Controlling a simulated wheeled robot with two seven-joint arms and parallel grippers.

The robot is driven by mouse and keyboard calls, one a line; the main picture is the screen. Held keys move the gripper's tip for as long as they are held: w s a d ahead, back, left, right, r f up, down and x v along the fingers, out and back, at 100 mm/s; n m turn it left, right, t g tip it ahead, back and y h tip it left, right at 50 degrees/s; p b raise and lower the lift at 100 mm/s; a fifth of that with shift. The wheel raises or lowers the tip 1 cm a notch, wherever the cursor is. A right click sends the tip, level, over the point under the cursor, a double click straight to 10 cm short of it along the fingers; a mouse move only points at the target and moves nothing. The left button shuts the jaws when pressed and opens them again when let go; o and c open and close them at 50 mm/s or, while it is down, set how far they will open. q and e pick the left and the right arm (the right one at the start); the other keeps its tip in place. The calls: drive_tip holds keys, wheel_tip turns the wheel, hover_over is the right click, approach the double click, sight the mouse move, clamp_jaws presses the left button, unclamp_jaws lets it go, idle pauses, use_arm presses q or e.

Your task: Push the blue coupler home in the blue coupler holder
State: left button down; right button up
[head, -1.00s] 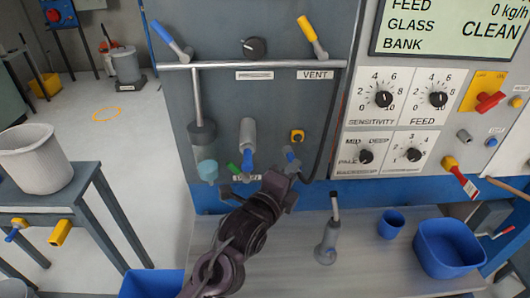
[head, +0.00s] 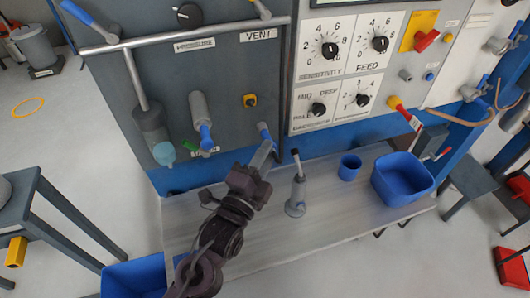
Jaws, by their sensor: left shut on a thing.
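My left gripper (head: 259,168) reaches up to the lower right of the grey panel. It is shut on what looks like the blue coupler (head: 265,131), whose blue and grey end shows just above the fingertips, against the panel. The fingers hide most of it. The blue coupler holder is not clearly distinguishable here, so I cannot tell how far in the coupler sits. A black hose runs down the panel's right edge and ends near the gripper. My right gripper is out of view.
A grey cylinder with a blue lever (head: 205,135) and a green lever (head: 196,151) are left of the gripper. A blue cup (head: 349,167) and blue tub (head: 403,178) are further right.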

sight(260, 133)
use_arm(q)
drive_tip(key=w, duration=0.1)
drive_tip(key=w+a, duration=0.1)
drive_tip(key=w, duration=0.1)
drive_tip(key=w+a, duration=0.1)
drive_tip(key=w, duration=0.1)
drive_tip(key=shift+w, duration=0.25)
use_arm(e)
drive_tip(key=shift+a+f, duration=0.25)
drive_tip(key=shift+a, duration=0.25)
use_arm(q)
drive_tip(key=shift+d+r, duration=0.1)
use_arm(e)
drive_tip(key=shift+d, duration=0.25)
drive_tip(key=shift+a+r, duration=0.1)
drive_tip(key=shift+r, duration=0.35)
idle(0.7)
use_arm(q)
drive_tip(key=shift+w+a, duration=0.25)
drive_tip(key=shift+w, duration=0.45)
drive_tip(key=shift+w+a, duration=0.25)
drive_tip(key=shift+w, duration=0.4)
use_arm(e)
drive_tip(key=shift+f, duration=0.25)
use_arm(q)
drive_tip(key=c, duration=1.1)
unclamp_jaws()
drive_tip(key=shift+c, duration=0.2)
